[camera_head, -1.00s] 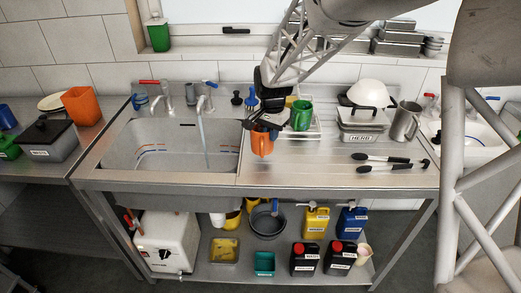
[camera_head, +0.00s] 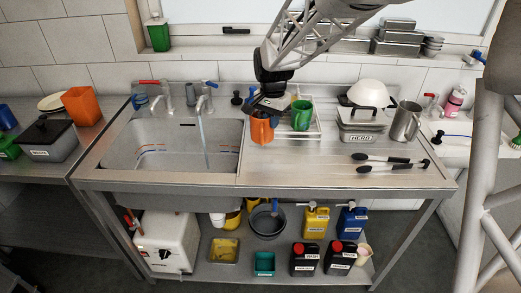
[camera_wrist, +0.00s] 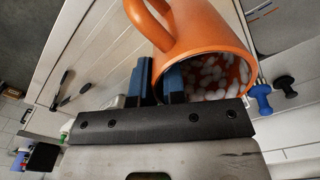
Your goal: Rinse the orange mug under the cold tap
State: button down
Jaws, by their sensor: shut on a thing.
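The orange mug (camera_head: 262,130) is at the right edge of the sink (camera_head: 118,150), beside the drying tray; whether it touches the counter I cannot tell. My gripper (camera_head: 267,108) is above it, shut on its wall near the rim. In the wrist view the mug (camera_wrist: 205,28) shows its handle and open mouth, with white spots inside. The blue fingertips of my gripper (camera_wrist: 157,82) are at its rim. The blue-handled tap (camera_head: 209,84) stands behind the sink, and a pale stream (camera_head: 204,140) runs from its spout into the basin.
A red-handled tap (camera_head: 150,82) stands to the left. A green mug (camera_head: 301,114) is on the tray (camera_head: 317,134) close right of my gripper. A lidded container (camera_head: 362,125), steel jug (camera_head: 405,121) and tongs (camera_head: 390,168) lie further right.

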jog(key=shift+r, duration=1.05)
jog(key=shift+f, duration=0.1)
jog(key=a+f+t+y, duration=0.1)
jog(key=a+f+t, duration=0.1)
jog(key=a+f, duration=1.3)
notch_tip(320, 180, down, 2)
jog(key=shift+s, duration=0.15)
jog(key=w+a+f, duration=0.2)
jog(key=w+a, duration=0.1)
jog(key=w, duration=0.3)
jog(key=w+a+f, duration=0.1)
jog(key=w+a, duration=0.2)
jog(key=w, duration=0.4)
jog(key=shift+a+f, duration=0.4)
dwell(0.7)
jog(key=shift+w, duration=0.1)
dwell(1.1)
jog(key=s+d, duration=0.3)
jog(key=s, duration=0.3)
jog(key=shift+d, duration=0.15)
dwell(0.6)
